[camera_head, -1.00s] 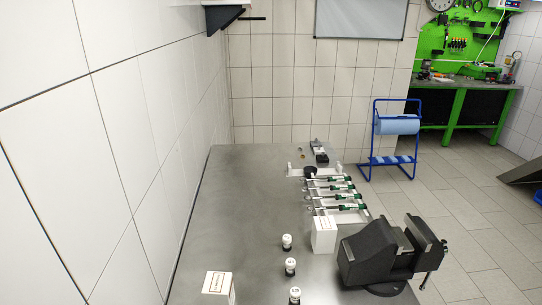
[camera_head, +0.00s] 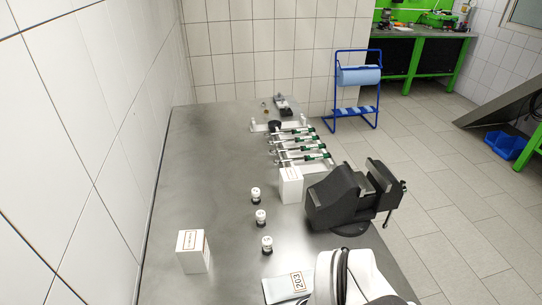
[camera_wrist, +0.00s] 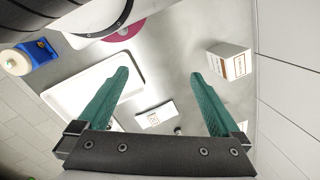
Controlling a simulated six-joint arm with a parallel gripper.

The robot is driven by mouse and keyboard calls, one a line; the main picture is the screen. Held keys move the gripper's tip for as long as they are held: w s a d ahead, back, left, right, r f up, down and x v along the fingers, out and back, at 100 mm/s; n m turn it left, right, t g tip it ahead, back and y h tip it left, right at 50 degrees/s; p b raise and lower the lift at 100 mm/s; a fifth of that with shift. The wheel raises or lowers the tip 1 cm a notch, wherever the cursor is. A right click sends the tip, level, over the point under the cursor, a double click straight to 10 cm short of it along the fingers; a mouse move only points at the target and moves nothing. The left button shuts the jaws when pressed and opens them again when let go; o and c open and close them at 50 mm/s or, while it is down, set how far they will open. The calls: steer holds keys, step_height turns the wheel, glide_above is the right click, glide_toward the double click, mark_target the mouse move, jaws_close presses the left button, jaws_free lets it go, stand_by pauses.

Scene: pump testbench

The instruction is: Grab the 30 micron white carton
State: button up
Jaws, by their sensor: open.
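Two white cartons stand on the grey table in the head view. One carton (camera_head: 193,252) is at the near left, with a small framed label. The other carton (camera_head: 291,186) is beside the vise. The print on both is too small to read, so I cannot tell which is the 30 micron one. In the wrist view, a white carton (camera_wrist: 229,62) with an orange-framed label lies beyond and right of my gripper (camera_wrist: 158,76). My gripper's green fingers are spread, with nothing held between them.
A white packet marked 203 (camera_head: 289,287) lies at the near edge. Several small white-capped bottles (camera_head: 261,217) stand mid-table. A black vise (camera_head: 350,195) and green-handled wrenches (camera_head: 298,145) are at the right. A white tray (camera_wrist: 72,92) shows in the wrist view. The table's left-centre is clear.

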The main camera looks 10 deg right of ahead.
steer(key=n+t+h, duration=0.2)
steer(key=n+t, duration=0.3)
steer(key=t, duration=0.9)
glide_toward(292, 174)
steer(key=shift+w+a+f+n, duration=0.15)
steer(key=shift+w+f, duration=0.2)
steer(key=shift+w, duration=0.25)
steer(key=shift+w+f+n, duration=0.15)
steer(key=shift+w+f, duration=0.25)
steer(key=shift+w, duration=0.2)
steer(key=x, duration=0.5)
steer(key=shift+w+r, duration=0.15)
steer(key=shift+w, duration=0.1)
jaws_close()
